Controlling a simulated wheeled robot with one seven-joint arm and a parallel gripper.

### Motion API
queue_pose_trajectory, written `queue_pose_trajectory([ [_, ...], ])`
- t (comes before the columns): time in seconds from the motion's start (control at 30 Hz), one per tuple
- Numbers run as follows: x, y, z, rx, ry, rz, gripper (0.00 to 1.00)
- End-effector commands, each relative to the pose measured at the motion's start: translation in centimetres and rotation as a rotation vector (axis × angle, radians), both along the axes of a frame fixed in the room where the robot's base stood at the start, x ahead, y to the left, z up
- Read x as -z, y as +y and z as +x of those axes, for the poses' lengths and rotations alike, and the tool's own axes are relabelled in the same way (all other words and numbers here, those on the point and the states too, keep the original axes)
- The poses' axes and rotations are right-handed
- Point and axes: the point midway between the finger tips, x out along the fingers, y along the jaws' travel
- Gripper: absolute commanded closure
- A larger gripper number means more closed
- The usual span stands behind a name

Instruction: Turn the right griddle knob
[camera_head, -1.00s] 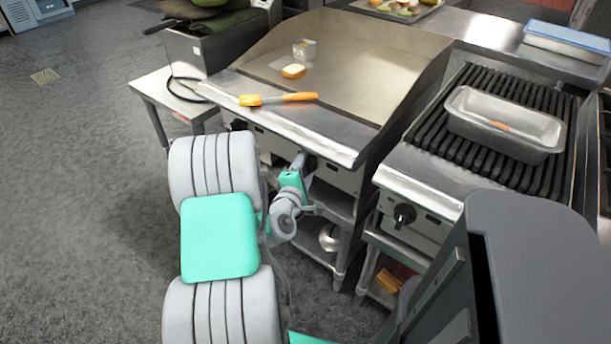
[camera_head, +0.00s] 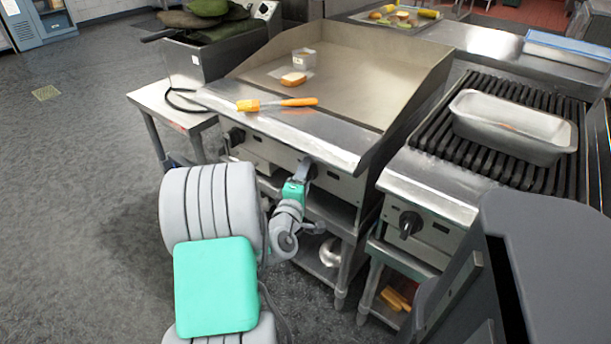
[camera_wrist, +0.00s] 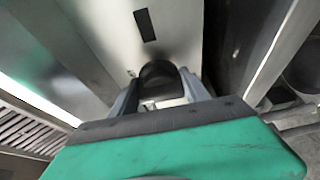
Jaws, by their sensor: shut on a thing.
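The griddle (camera_head: 340,75) has a steel front panel with dark knobs. The right griddle knob (camera_head: 313,170) is black and partly hidden behind my gripper in the head view. My gripper (camera_head: 304,171) is at the panel, shut on this knob. In the wrist view the dark round knob (camera_wrist: 160,76) sits between the two fingers of my gripper (camera_wrist: 158,92), against the panel. The knob's pointer mark cannot be made out. The left griddle knob (camera_head: 236,136) is on the same panel, farther left.
A brush with an orange handle (camera_head: 290,102) lies on the griddle's front ledge. A bun (camera_head: 293,79) and a clear container (camera_head: 304,58) are on the plate. A grill (camera_head: 437,139) with a steel pan (camera_head: 515,126) and its own knob (camera_head: 410,224) stands at right. Open floor is at left.

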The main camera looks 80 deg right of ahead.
Motion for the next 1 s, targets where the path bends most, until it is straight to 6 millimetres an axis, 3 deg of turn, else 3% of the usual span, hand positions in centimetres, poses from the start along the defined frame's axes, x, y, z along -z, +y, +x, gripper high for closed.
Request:
queue_pose_trajectory([
  [0.03,0.0,0.0,0.0,0.000,-0.001,0.001,0.86],
  [0.07,0.0,0.0,0.0,0.000,-0.001,0.001,0.44],
  [0.3,0.0,0.0,0.0,0.000,0.000,0.001,0.24],
  [0.63,0.1,0.6,0.1,-0.001,0.000,0.002,0.24],
  [1.0,0.2,7.0,0.3,-0.004,-0.001,0.001,0.24],
])
